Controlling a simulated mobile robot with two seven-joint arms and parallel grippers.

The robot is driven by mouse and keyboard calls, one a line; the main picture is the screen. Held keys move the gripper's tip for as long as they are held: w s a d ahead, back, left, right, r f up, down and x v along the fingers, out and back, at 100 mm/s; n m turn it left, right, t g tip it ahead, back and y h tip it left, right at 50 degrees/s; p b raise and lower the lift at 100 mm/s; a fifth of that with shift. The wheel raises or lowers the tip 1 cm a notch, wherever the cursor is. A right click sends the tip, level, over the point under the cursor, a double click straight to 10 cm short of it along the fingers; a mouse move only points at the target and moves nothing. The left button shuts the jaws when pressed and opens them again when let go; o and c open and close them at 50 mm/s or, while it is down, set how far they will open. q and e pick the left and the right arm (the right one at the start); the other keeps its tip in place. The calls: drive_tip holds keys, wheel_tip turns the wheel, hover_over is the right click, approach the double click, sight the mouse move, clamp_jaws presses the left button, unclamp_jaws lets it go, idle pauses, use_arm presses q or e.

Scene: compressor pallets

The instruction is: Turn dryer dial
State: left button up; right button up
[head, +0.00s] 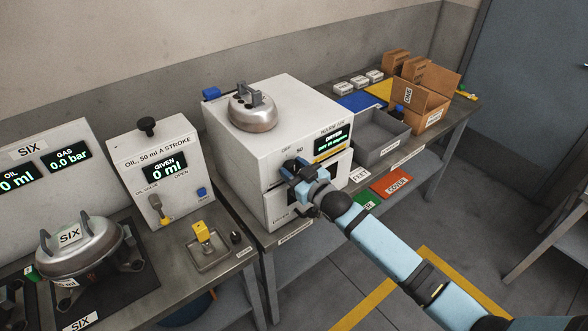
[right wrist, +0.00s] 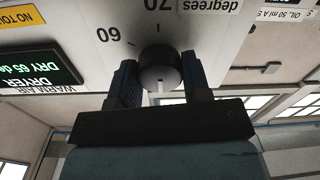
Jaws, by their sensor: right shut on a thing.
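The dryer (head: 247,160) is a white box on the bench in the middle of the head view, with a lit display (head: 333,141). Its dark round dial (right wrist: 160,68) shows in the right wrist view, with the printed marks 60 and 70 beside it. My right gripper (head: 297,170) is at the dryer's front face and hides most of the dial in the head view. In the right wrist view its two fingers stand on either side of the dial, shut on it. The dryer display (right wrist: 35,59) reads "DRY 65 de…", partly cut off. My left gripper is not in view.
A silver domed compressor (head: 253,110) sits on top of the dryer. Left are an oil dispenser (head: 155,170) and another compressor (head: 80,250) on a mat. Right are a grey tray (head: 385,150) and a cardboard box (head: 420,100). The floor in front is open.

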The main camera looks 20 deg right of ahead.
idle(0.3)
drive_tip(key=o, duration=0.9)
drive_tip(key=shift+o, duration=0.2)
drive_tip(key=shift+s, duration=0.1)
drive_tip(key=shift+s+d+f, duration=0.1)
drive_tip(key=shift+s+d, duration=0.1)
drive_tip(key=shift+s, duration=0.05)
drive_tip(key=b+v, duration=0.2)
drive_tip(key=v, duration=1.1)
drive_tip(key=shift+b, duration=0.4)
drive_tip(key=s+a+f+m+g+h, duration=0.3)
drive_tip(key=s+a+f+g, duration=0.1)
drive_tip(key=s+f, duration=1.6)
drive_tip(key=shift+s+a+g, duration=0.2)
drive_tip(key=shift+s+g, duration=0.7)
drive_tip(key=shift+s, duration=0.1)
